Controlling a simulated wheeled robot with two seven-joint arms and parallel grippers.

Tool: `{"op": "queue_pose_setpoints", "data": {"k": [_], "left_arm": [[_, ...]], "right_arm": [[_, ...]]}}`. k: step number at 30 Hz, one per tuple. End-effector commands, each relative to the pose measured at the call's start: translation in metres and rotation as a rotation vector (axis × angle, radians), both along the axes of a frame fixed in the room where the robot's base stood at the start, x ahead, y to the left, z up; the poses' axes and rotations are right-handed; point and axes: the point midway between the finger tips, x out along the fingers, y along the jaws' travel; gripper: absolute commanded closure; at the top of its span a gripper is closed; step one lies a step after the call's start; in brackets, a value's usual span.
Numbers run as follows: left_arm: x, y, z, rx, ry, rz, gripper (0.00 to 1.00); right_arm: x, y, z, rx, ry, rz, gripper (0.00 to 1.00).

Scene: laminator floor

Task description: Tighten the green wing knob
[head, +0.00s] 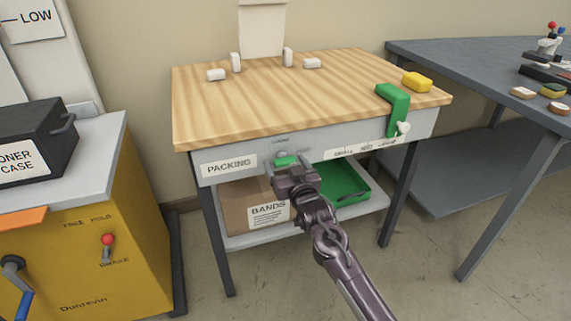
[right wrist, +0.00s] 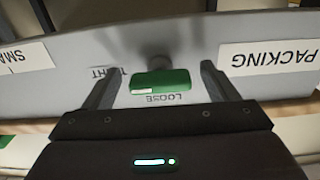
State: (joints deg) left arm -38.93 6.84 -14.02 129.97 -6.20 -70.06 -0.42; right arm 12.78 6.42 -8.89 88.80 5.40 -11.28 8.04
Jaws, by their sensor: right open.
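The green wing knob (head: 286,160) is on the grey front apron of the packing bench, right of the PACKING label. In the right wrist view the knob (right wrist: 162,82) lies lengthwise across the picture, with a white mark at its lower left end and a grey stem behind it. The word LOOSE shows just below it and TIGHT, partly hidden, at its upper left. My right gripper (head: 288,165) is open in front of the apron. In the wrist view its fingers (right wrist: 158,72) stand on either side of the knob, with a gap at each side. My left gripper is not in view.
A green clamp (head: 395,105) and a yellow block (head: 417,82) sit at the bench's right end. A BANDS box (head: 240,208) and a green tray (head: 345,185) are on the shelf below. A yellow machine (head: 95,235) stands left, a grey table (head: 440,60) right.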

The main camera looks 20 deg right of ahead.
Motion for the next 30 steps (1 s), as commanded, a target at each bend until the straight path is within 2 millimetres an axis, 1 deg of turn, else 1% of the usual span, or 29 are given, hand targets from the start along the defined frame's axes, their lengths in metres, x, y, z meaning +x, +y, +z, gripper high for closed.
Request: {"op": "queue_pose_setpoints", "data": {"k": [6, 9, 12, 17, 28, 30], "left_arm": [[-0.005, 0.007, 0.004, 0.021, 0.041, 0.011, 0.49], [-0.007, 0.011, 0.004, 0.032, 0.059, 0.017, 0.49], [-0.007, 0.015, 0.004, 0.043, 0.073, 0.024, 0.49], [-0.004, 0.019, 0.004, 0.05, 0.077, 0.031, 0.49], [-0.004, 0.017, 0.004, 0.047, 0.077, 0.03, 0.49], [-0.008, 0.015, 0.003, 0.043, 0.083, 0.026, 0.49]], "right_arm": [[-0.037, -0.002, 0.0, 0.0, 0.003, 0.0, 0.2], [-0.052, -0.002, 0.001, 0.0, 0.002, 0.0, 0.2], [-0.063, -0.002, 0.0, 0.001, 0.002, 0.0, 0.2], [-0.071, -0.002, 0.0, 0.001, 0.0, 0.0, 0.2], [-0.071, -0.002, 0.0, 0.001, 0.0, 0.0, 0.2], [-0.072, -0.002, -0.001, 0.0, 0.006, 0.001, 0.2]]}}
